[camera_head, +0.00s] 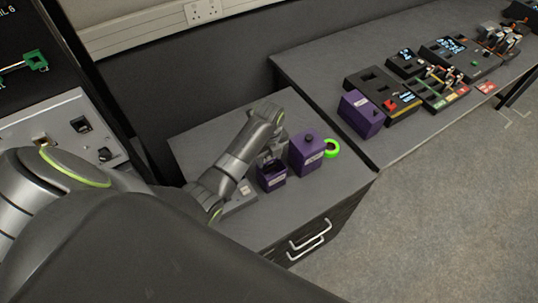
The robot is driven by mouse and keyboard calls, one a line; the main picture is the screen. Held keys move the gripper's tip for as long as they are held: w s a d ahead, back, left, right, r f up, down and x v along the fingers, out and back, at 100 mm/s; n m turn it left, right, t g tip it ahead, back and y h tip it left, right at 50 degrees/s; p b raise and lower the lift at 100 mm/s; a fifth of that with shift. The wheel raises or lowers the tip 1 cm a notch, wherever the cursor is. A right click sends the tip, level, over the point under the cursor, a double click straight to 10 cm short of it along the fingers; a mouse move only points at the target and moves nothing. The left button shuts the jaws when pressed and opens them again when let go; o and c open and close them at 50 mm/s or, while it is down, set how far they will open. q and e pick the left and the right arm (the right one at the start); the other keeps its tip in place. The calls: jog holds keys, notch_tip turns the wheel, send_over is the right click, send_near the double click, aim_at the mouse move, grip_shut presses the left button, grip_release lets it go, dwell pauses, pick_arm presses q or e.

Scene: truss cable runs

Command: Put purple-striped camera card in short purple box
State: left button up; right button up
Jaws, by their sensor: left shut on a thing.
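The short purple box (271,178) stands on the grey cabinet top, with a pale label on its front and a dark open top. My left gripper (270,157) points down right above and behind this box. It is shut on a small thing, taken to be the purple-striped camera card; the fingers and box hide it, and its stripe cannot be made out. Whether it is inside the box opening or just above it cannot be told. My right gripper is not in view.
A taller purple box (306,154) with a dark knob stands close to the right, with a green ring (332,148) beside it. A low grey block (240,197) lies left of the short box. Another purple box (361,114) and several devices are on the right bench (310,70).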

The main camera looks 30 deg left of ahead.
pick_arm(q)
jog(key=shift+f, duration=0.1)
dwell(0.3)
jog(key=o, duration=1.1)
jog(key=shift+c, duration=0.6)
jog(key=shift+c, duration=0.7)
jog(key=shift+r+p, duration=0.9)
jog(key=shift+r, duration=3.15)
